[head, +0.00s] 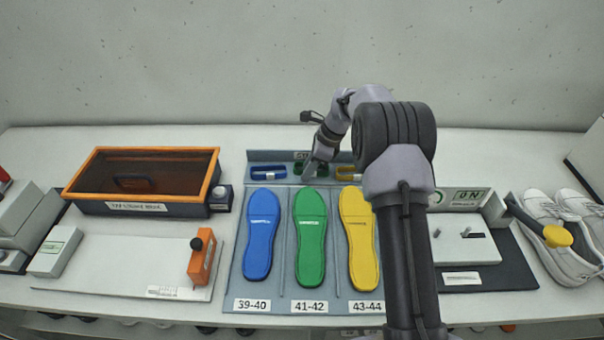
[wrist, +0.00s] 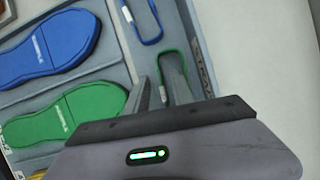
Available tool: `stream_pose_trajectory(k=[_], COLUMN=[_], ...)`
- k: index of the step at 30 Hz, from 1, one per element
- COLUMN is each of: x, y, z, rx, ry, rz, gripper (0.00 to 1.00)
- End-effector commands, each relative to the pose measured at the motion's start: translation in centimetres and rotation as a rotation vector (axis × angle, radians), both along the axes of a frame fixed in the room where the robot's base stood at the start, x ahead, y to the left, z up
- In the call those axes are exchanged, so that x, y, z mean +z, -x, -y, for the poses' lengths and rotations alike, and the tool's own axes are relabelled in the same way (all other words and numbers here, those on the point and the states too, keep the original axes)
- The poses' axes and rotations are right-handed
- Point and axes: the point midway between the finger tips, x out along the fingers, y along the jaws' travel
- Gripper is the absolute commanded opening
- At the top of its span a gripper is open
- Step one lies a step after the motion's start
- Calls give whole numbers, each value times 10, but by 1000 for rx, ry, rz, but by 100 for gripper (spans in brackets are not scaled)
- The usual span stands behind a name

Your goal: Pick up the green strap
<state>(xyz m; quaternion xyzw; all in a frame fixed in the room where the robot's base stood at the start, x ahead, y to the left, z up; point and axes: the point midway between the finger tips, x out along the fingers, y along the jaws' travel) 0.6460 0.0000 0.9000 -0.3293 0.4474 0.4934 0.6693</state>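The green strap is a thin loop in the rack's back row, behind the green insole. In the head view the green strap (head: 298,169) is partly hidden by my gripper (head: 311,170), which points down at it. In the wrist view the green strap (wrist: 184,54) shows behind the fingers, its near part hidden. A small white tag shows between the fingers. In the wrist view my gripper (wrist: 158,80) has its two fingers apart, close to the strap. I cannot tell whether they touch it.
A blue strap (head: 268,172) and a yellow strap (head: 349,173) flank the green one. Blue (head: 262,235), green (head: 310,240) and yellow (head: 358,240) insoles lie in front. An orange-rimmed bin (head: 216,166) stands left, white shoes (head: 565,250) right.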

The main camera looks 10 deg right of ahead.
Motion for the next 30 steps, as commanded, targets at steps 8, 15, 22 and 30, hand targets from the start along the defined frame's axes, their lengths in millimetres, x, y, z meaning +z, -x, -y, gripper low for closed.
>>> stream_pose_trajectory(k=[8,15,22,30], x=[-1,-1,-1,-1], y=[-1,-1,-1,-1], z=[-1,-1,-1,-1], rx=[0,0,0,0], ry=[0,0,0,0], rz=[1,1,1,1], gripper=[13,0,0,0])
